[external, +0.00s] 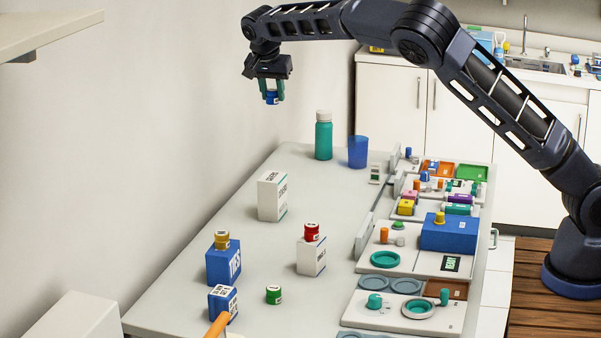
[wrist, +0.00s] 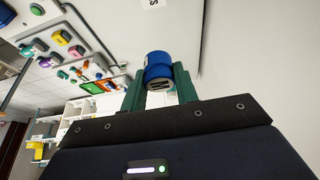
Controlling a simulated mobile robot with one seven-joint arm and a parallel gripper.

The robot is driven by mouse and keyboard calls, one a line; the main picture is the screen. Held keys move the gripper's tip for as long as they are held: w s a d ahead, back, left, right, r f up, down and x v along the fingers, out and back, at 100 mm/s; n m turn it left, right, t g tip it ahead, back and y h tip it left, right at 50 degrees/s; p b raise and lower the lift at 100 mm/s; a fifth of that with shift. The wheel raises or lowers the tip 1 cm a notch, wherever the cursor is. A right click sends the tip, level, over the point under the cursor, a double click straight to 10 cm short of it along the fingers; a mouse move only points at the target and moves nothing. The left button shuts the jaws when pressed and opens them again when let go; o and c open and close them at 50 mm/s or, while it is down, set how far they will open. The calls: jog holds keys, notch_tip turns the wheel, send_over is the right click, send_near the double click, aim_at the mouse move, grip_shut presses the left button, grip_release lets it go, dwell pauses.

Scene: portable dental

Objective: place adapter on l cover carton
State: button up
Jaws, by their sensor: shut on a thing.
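My gripper (external: 272,88) is shut on a small blue cylindrical adapter (external: 272,98) and holds it high above the far left of the table. In the wrist view the blue adapter (wrist: 158,68) sits between the green fingers, with a dark-marked label on its end. A tall white carton (external: 269,195) with dark lettering stands upright on the table below, with nothing on top. A smaller white carton (external: 311,258) has a red cap-like piece (external: 312,232) on it. A blue carton (external: 222,266) carries a yellow one (external: 222,240). I cannot read which is the L cover carton.
A teal bottle (external: 323,140) and a blue cup (external: 358,152) stand at the table's back. A blue-and-white carton (external: 222,302) and a green cap-like piece (external: 274,295) are in front. Trays with coloured parts (external: 420,262) fill the right side. The table's middle is mostly clear.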

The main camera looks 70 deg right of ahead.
aim_at(274, 175)
jog(key=shift+w+a+f, duration=0.1)
jog(key=shift+a+f, duration=0.1)
notch_tip(274, 175, down, 19)
jog(key=shift+f, duration=0.2)
dwell(0.4)
jog(key=shift+f, duration=0.1)
jog(key=o, duration=1)
jog(key=shift+c, duration=0.2)
